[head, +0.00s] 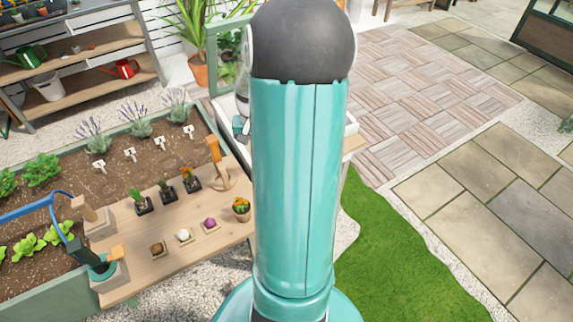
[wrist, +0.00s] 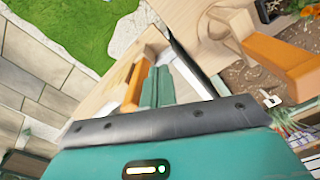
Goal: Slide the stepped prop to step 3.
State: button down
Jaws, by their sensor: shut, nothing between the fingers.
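My gripper (wrist: 157,88) shows in the wrist view with its two teal fingers together, shut and empty. An orange piece (wrist: 133,88) stands close to the left of the fingers, over pale wood; I cannot tell whether they touch. I cannot clearly make out the stepped prop or which step it is on. A dark strip with a pale edge (wrist: 190,65) runs slantwise just right of the fingers. In the head view my arm hides the middle of the scene. A green-framed pane (head: 214,62) and a white box edge (head: 351,126) show beside it.
A wooden bench (head: 135,222) holds small potted plants, bulbs on squares and an orange-handled tool (head: 213,150). A planting bed (head: 118,172) lies behind it. A large orange handle (wrist: 285,60) is close on the right in the wrist view. Grass (head: 390,265) lies right of my arm.

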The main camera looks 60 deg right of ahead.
jog(key=shift+s+d, duration=0.1)
jog(key=shift+s+d, duration=1.05)
jog(key=shift+d, duration=0.7)
jog(key=shift+s+d, duration=1)
jog(key=shift+d, duration=0.8)
jog(key=shift+s+d, duration=1.05)
jog(key=shift+d, duration=0.7)
notch_tip(320, 180, up, 8)
dwell(0.9)
dwell(0.5)
jog(key=w+a+r+n+t+h, duration=0.1)
jog(key=w+a+r+n, duration=0.3)
jog(key=a, duration=0.8)
jog(key=w+a+r+n+t+h, duration=0.15)
jog(key=w+a+r, duration=0.45)
jog(key=a, duration=0.6)
jog(key=s+a+n+t+y, duration=0.1)
jog(key=s+a+n, duration=0.2)
jog(key=a, duration=0.8)
jog(key=s+a+r+n+t+y, duration=0.1)
jog(key=s+a+n+t, duration=0.1)
jog(key=a, duration=0.9)
jog(key=shift+s+a+r+n, duration=0.35)
jog(key=shift+s+n, duration=0.35)
jog(key=shift+n, duration=0.15)
